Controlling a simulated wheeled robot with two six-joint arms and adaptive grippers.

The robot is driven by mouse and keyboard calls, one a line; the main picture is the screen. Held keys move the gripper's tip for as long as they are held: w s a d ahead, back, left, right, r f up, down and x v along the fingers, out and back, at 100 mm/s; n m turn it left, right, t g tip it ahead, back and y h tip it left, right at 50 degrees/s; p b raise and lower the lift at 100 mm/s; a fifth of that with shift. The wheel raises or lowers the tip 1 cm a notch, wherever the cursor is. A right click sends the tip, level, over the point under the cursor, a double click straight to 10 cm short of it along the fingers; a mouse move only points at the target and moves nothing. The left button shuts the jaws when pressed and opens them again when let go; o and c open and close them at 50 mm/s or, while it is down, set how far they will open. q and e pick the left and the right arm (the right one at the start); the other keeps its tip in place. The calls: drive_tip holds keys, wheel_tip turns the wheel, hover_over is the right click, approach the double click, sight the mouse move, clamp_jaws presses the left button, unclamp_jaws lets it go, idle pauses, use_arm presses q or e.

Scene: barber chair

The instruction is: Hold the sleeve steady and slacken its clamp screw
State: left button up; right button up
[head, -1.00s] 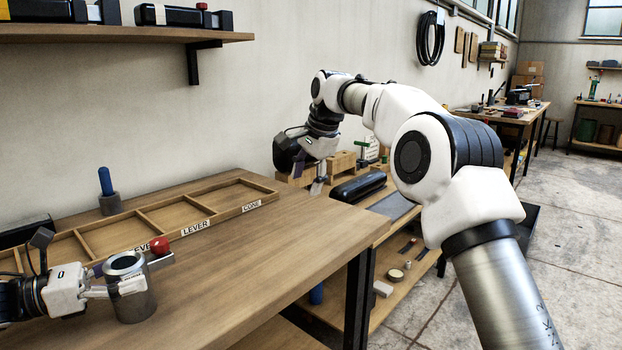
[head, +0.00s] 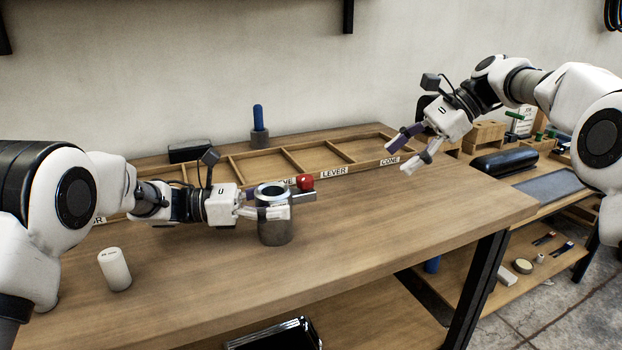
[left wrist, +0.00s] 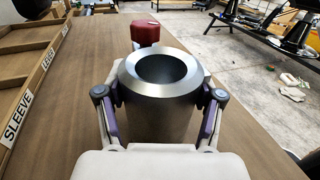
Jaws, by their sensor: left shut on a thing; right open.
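The sleeve (head: 274,226) is a grey metal cylinder with a wide round bore, upright on the workbench. My left gripper (head: 264,212) is shut on it, one finger on each side; the left wrist view also shows the sleeve (left wrist: 163,100) between both fingers. A red knob (head: 305,182) with a short metal bar sits at the sleeve's far right side; the knob also shows behind the sleeve in the left wrist view (left wrist: 146,33). I cannot tell whether it is the clamp screw. My right gripper (head: 405,153) is open and empty above the bench's right part, apart from the sleeve.
A labelled wooden tray (head: 255,167) runs along the bench's back, its visible compartments mostly empty. A blue-handled tool (head: 258,122) stands in a grey base behind it. A white cylinder (head: 114,269) stands at the front left. The bench right of the sleeve is clear.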

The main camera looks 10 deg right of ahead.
drive_tip(key=a+m+g+y, duration=0.1)
drive_tip(key=a+g+y, duration=0.1)
drive_tip(key=a+y, duration=0.55)
drive_tip(key=m+y, duration=0.1)
drive_tip(key=m, duration=0.1)
approach(305, 177)
drive_tip(key=a, duration=0.6)
drive_tip(key=a+f, duration=0.1)
drive_tip(key=a, duration=0.3)
drive_tip(key=shift+s, duration=0.35)
clamp_jaws()
